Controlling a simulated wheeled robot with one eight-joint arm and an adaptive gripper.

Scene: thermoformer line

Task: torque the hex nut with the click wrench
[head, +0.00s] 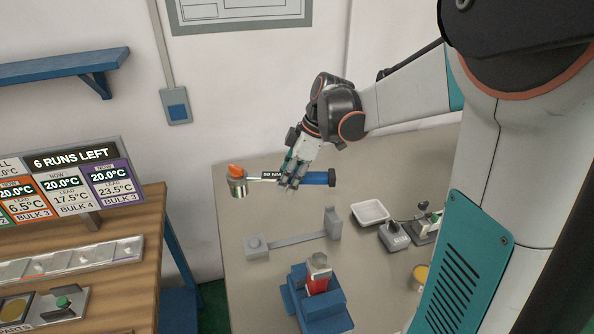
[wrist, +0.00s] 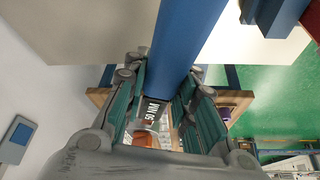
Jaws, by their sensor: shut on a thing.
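My gripper (head: 293,180) is shut on the click wrench, between its blue handle (head: 318,178) and its head end. In the wrist view the handle (wrist: 183,40) runs between the fingers, with a dark "50 NM" label (wrist: 151,112) beyond. The wrench lies about level above the grey table, its handle to the right and its shaft (head: 258,179) to the left. The shaft's left end is by an orange piece (head: 235,170) and a metal cylinder (head: 238,188); I cannot tell if they touch. A hex nut is too small to make out for sure.
A blue fixture (head: 336,311) holds a red part (head: 317,282) with a metal top at the front. A grey cradle (head: 300,238) stands behind it. A white tray (head: 370,212) and small lever devices (head: 394,236) are at the right. A wooden table (head: 130,255) stands left.

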